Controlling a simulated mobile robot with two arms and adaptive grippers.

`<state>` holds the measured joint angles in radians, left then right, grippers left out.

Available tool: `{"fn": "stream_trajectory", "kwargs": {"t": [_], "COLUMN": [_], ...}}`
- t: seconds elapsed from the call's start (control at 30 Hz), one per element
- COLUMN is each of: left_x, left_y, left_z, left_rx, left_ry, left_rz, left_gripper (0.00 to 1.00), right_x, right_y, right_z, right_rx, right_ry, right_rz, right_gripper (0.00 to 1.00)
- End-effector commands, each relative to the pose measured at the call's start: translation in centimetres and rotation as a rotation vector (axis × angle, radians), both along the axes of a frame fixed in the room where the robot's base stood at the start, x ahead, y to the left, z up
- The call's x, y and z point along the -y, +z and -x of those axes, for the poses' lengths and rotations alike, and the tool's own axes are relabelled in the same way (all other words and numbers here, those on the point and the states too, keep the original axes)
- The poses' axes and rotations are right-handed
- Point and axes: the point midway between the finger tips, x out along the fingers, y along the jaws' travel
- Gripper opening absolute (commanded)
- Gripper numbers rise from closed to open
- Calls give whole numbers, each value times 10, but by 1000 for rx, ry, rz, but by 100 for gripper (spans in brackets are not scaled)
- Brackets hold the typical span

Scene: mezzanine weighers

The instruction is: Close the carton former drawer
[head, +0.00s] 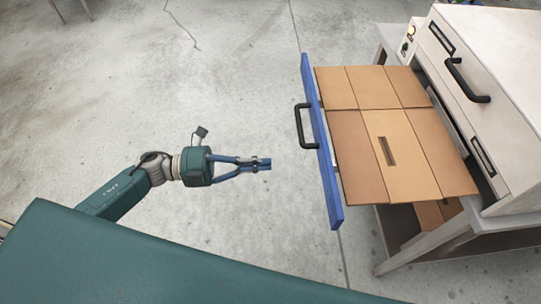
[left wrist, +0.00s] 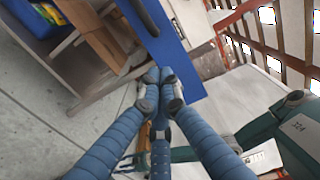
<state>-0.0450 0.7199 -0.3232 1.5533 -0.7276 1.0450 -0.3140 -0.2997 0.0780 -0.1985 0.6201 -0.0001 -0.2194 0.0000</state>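The carton former (head: 485,110) is a pale machine on a grey stand at the right of the head view. Its drawer is pulled out to the left, with a blue front panel (head: 328,165) and a black bar handle (head: 302,127). Flat brown cardboard lies in the drawer. My left gripper (head: 264,164) is shut and empty, left of the blue panel and apart from it in the head view. In the left wrist view its fingertips (left wrist: 160,76) meet in front of the blue panel (left wrist: 168,48). My right gripper is not in view.
More cardboard (head: 430,214) sits on a lower shelf of the stand (head: 440,238). A second black handle (head: 467,82) is on the machine's face. Bare concrete floor (head: 230,70) lies left of the drawer. The left wrist view shows a blue bin (left wrist: 38,18).

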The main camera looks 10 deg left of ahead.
Motion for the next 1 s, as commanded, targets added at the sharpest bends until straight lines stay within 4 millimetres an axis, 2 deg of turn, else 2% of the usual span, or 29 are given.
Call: {"fn": "stream_trajectory", "kwargs": {"t": [0.03, 0.3, 0.5, 0.7, 1.0], "left_x": [11, 67, 96, 109, 111], "left_y": [5, 6, 4, 1, 0], "left_z": [-4, -23, -33, -37, -37], "left_rx": [0, -1, -4, -3, -3], "left_ry": [1, 4, 5, 6, 6], "left_rz": [6, 8, 4, 2, 2], "left_gripper": [0, 0, 0, 0, 0], "right_x": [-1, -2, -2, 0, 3], "right_y": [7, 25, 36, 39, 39], "right_z": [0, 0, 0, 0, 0], "right_rx": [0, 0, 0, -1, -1], "right_ry": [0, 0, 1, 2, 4], "right_rz": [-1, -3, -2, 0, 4], "right_gripper": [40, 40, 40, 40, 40]}}
